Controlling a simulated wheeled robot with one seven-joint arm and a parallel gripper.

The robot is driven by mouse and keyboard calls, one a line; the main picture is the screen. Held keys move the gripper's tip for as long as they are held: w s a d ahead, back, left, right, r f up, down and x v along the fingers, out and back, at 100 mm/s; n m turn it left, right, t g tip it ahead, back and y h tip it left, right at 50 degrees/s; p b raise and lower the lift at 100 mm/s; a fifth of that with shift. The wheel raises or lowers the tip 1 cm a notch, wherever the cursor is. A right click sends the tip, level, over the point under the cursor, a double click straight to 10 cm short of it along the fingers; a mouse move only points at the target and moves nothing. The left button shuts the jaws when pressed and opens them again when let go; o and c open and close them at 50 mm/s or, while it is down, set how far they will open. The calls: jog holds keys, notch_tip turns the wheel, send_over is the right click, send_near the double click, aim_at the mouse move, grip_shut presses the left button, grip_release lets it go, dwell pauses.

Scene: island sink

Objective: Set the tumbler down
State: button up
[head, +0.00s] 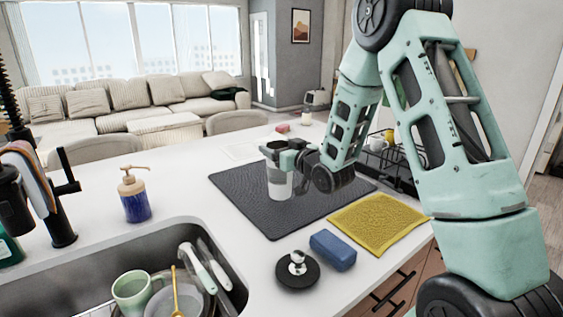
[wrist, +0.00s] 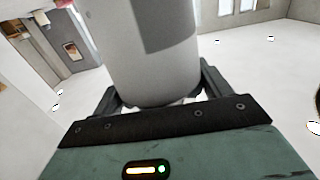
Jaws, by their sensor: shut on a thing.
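The tumbler (head: 279,183) is a light grey-white cup with a darker grey patch. In the head view it is upright at the dark drying mat (head: 245,205); I cannot tell whether its base touches the mat. My gripper (head: 279,158) is shut on its upper part, with the arm reaching in from the right. In the wrist view the tumbler (wrist: 150,50) fills the upper middle, between the two fingers of my gripper (wrist: 158,95). The tumbler's lower end is out of the wrist view.
A yellow cloth (head: 377,223), a blue sponge (head: 333,250) and a black sink stopper (head: 297,271) lie right and front of the mat. A soap bottle (head: 134,197) stands left. The sink (head: 60,283) holds dishes. A black dish rack (head: 395,160) stands behind my arm.

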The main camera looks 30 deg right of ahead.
jog(key=shift+f+p, duration=0.3)
jog(key=shift+f, duration=1.85)
jog(key=shift+f+b, duration=0.2)
jog(key=shift+b, duration=0.1)
jog(key=o, duration=1.7)
jog(key=shift+s+r+p, duration=0.1)
jog(key=shift+r+p, duration=0.15)
jog(key=shift+p, duration=0.1)
jog(key=s+p, duration=0.3)
jog(key=s, duration=0.3)
jog(key=s+p, duration=0.3)
jog(key=s, duration=0.2)
jog(key=shift+s+d+p, duration=0.2)
jog(key=shift+s+p, duration=0.15)
jog(key=shift+p, duration=0.05)
